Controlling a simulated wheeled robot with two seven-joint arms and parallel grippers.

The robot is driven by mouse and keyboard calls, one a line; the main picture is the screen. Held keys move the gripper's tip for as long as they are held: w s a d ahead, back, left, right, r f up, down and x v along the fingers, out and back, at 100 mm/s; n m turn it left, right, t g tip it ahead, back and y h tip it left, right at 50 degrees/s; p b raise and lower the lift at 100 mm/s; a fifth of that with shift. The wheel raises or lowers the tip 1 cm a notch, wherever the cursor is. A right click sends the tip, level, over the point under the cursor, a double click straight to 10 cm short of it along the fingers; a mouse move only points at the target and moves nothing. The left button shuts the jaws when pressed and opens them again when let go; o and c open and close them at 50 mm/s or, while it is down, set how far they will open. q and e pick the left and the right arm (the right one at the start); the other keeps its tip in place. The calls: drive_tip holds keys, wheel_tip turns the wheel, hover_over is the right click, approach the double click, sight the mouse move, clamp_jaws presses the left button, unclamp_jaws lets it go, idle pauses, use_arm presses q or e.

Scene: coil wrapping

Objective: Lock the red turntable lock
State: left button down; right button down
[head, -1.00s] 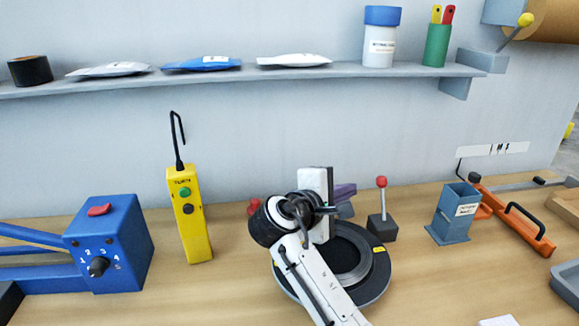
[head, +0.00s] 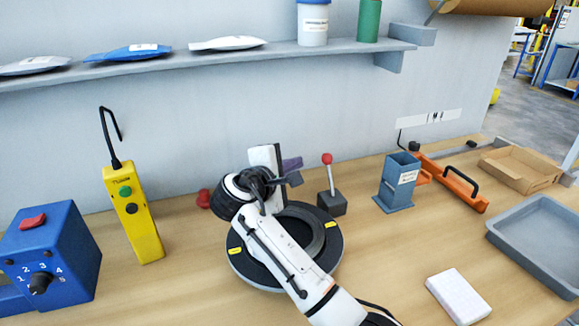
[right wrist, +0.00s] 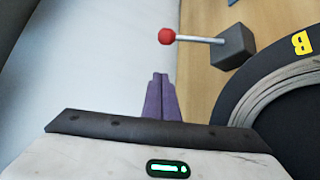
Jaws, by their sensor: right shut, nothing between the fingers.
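A lever with a red ball knob (head: 327,158) stands on a dark grey block (head: 332,203) at the right rear of the black turntable (head: 318,262). Another red knob (head: 204,198) shows at the turntable's left rear, partly hidden by my arm; I cannot tell which red part is the lock. My right gripper (head: 294,165) is shut and empty, its purple fingers above the turntable's rear, left of the lever and apart from it. In the right wrist view the purple fingers (right wrist: 162,84) are together, with the red ball (right wrist: 167,36) beyond them. My left gripper is out of view.
A yellow pendant (head: 133,215) and a blue control box (head: 55,255) stand left. A blue-grey holder (head: 398,183), an orange tool (head: 460,186), a grey tray (head: 545,240) and a white pad (head: 459,297) are right. A shelf (head: 200,60) runs along the wall behind.

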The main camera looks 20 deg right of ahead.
sight(329, 175)
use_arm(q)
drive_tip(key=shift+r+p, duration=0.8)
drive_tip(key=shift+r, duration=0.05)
use_arm(e)
drive_tip(key=shift+s+d+r, duration=0.1)
drive_tip(key=shift+s+d, duration=0.05)
drive_tip(key=shift+d, duration=1.1)
drive_tip(key=shift+s+d, duration=0.15)
drive_tip(key=shift+d, duration=1.1)
